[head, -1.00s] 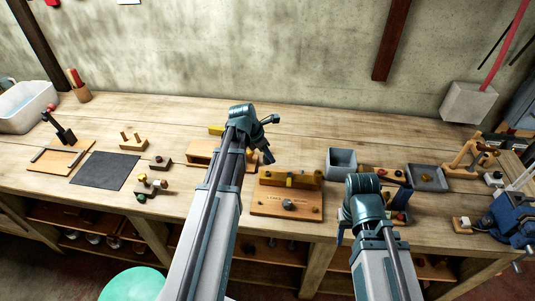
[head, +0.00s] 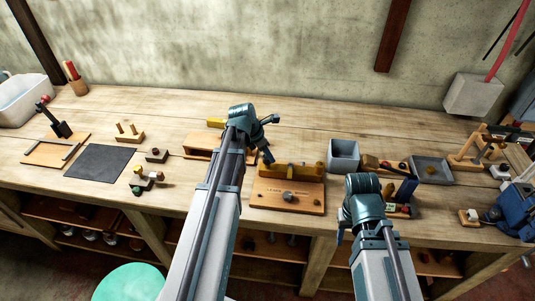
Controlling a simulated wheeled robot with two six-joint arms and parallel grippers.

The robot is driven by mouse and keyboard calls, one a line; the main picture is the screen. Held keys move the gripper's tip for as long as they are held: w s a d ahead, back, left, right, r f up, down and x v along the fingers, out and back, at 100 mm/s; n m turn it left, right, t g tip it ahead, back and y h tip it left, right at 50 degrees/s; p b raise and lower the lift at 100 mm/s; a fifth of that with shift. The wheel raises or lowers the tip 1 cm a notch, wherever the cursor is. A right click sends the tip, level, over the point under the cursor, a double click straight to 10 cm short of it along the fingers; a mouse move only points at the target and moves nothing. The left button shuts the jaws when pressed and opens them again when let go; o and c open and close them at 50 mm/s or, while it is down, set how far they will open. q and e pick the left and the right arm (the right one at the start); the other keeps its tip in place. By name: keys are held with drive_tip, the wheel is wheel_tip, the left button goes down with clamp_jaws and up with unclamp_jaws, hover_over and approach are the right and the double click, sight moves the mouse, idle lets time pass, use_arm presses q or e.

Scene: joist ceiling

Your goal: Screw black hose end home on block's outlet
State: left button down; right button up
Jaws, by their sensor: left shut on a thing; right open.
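A wooden board (head: 310,202) with dark lettering lies near the bench's front edge. A long brass-coloured block (head: 308,171) stands along its back, with a dark part on its front. A dark grey knob-like piece (head: 288,196) sits on the board. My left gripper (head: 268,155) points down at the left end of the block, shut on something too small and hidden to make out. I cannot tell whether it touches the block. The black hose end and the outlet cannot be told apart here. My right gripper (head: 341,236) is open by the bench's front edge, partly hidden by its wrist.
A grey open bin (head: 344,150) stands behind the board's right end. A grey tray (head: 434,168), a wooden peg stand (head: 474,147) and a blue vise (head: 514,210) are to the right. A wooden box (head: 200,148) lies behind my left arm.

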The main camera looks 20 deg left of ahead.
use_arm(q)
drive_tip(key=shift+f+b, duration=1)
drive_tip(key=shift+b, duration=0.05)
idle(0.9)
drive_tip(key=shift+m+h, duration=0.3)
drive_tip(key=shift+m, duration=0.5)
drive_tip(key=shift+m+g, duration=0.5)
drive_tip(key=shift+m, duration=0.4)
drive_tip(key=shift+h, duration=0.3)
drive_tip(key=shift+w+m, duration=0.1)
drive_tip(key=shift+m, duration=0.3)
drive_tip(key=shift+m+g, duration=0.5)
drive_tip(key=shift+m, duration=0.7)
drive_tip(key=shift+m+g+h, duration=0.3)
drive_tip(key=shift+m+g, duration=0.2)
drive_tip(key=shift+m, duration=1.1)
